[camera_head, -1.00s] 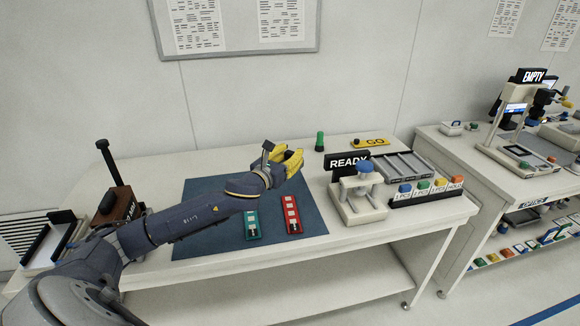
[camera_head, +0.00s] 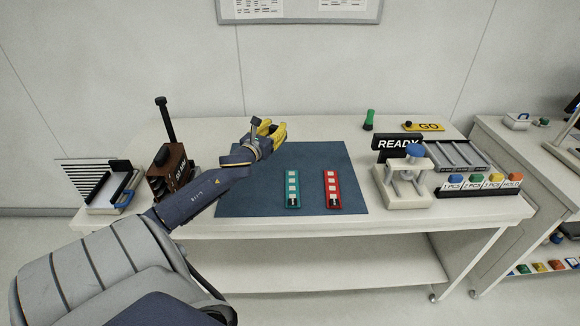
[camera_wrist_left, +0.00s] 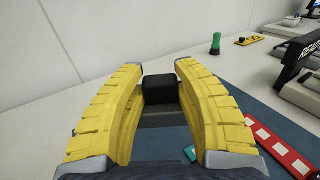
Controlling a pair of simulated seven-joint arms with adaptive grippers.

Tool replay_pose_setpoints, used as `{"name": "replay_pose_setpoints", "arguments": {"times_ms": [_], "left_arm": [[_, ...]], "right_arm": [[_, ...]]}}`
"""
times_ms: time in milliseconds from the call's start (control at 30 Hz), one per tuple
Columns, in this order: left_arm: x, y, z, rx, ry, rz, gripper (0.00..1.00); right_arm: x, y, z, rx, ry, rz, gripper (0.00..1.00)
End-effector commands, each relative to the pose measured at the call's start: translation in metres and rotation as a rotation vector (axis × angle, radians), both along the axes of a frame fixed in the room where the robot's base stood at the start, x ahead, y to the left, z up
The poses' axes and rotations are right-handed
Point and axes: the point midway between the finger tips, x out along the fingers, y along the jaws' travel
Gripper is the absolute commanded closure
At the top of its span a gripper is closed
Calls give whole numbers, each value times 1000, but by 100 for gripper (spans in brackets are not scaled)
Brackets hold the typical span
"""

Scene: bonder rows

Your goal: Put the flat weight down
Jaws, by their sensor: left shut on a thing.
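My left gripper (camera_head: 278,132) is above the back left part of the blue mat (camera_head: 235,200). In the left wrist view its yellow fingers (camera_wrist_left: 160,80) are on both sides of a small black block (camera_wrist_left: 159,89), which I take to be the flat weight. The gripper is shut on it. In the head view the fingers hide most of the weight, and I cannot tell its gap to the mat. My right gripper is not in view.
A teal strip (camera_head: 292,188) and a red strip (camera_head: 332,189) lie on the mat. A press-like fixture (camera_head: 402,192) and a READY sign (camera_head: 397,146) stand at the right. A brown box (camera_head: 168,180) with a tall black handle stands at the left.

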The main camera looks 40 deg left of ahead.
Motion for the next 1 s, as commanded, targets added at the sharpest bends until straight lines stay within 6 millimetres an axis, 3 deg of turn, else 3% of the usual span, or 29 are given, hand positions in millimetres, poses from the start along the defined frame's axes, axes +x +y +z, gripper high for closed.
{"name": "replay_pose_setpoints", "arguments": {"times_ms": [33,200,400,533,700,1000], "left_arm": [[-9,19,4,0,-2,23,100],[-36,74,22,1,-3,80,100],[-54,113,53,3,-5,110,100],[-57,120,64,1,-5,105,100],[-55,117,59,-2,-4,86,100],[-54,116,5,-6,-3,86,100]], "right_arm": [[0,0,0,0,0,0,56],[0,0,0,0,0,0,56],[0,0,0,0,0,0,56],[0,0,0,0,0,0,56],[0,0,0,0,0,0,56],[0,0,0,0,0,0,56]]}}
